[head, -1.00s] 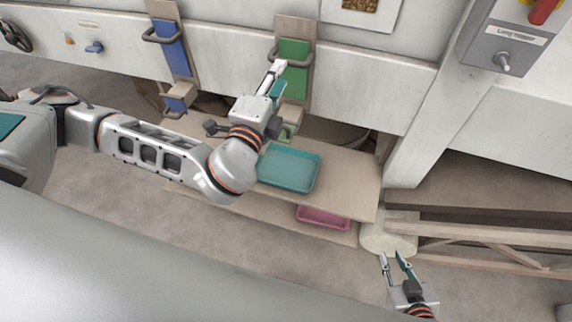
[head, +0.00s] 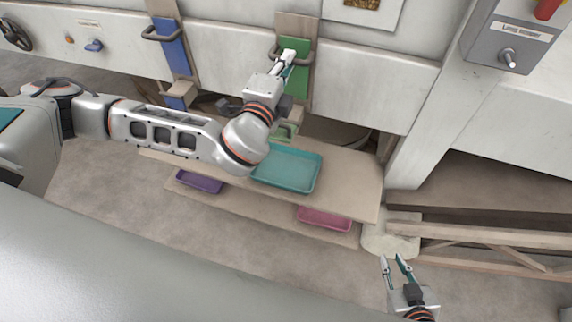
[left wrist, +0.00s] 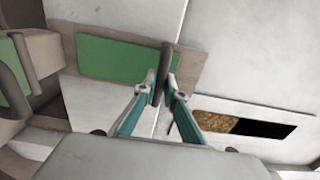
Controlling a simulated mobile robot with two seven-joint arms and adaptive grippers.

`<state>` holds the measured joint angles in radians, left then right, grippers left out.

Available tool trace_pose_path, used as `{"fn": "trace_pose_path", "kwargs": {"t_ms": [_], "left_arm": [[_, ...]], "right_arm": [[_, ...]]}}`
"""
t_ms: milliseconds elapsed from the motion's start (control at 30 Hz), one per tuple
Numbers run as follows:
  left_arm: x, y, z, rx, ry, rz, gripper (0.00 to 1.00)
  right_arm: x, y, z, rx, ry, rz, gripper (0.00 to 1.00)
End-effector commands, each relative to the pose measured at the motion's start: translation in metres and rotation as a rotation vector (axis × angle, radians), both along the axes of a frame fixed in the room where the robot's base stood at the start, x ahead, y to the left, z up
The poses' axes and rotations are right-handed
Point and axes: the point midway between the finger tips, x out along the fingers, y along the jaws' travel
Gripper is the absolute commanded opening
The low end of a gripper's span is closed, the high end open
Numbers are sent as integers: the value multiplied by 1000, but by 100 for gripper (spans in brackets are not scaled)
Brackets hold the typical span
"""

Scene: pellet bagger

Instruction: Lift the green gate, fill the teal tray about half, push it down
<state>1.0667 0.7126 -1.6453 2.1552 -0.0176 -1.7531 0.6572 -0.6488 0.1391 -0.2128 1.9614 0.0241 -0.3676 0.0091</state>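The green gate (head: 297,78) is an upright panel on a wooden board, with a dark bar handle that also shows in the left wrist view (left wrist: 163,72). My left gripper (head: 289,56) is at this handle. Its fingers (left wrist: 160,92) are apart on either side of the bar; I cannot tell if both touch it. The teal tray (head: 287,167) stands on the upper wooden shelf below the green spout (head: 284,131), and its visible floor looks empty. My right gripper (head: 396,268) is open and empty at lower right, away from the gate.
A blue gate (head: 174,47) with a similar handle is to the left. A purple tray (head: 200,181) and a pink tray (head: 324,217) are on the lower shelf. A grey switch box (head: 507,38) is at upper right. A pellet window (left wrist: 215,122) is beside the green gate.

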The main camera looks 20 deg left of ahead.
Motion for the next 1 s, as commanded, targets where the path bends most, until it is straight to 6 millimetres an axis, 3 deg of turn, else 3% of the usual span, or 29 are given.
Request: {"fn": "trace_pose_path", "kwargs": {"t_ms": [300, 1000], "left_arm": [[0, 0, 2, 0, 0, 0, 0], [0, 1, 43, -1, -4, 2, 0]], "right_arm": [[0, 0, 2, 0, 0, 0, 21], [0, 0, 33, 0, 0, 0, 21]]}}
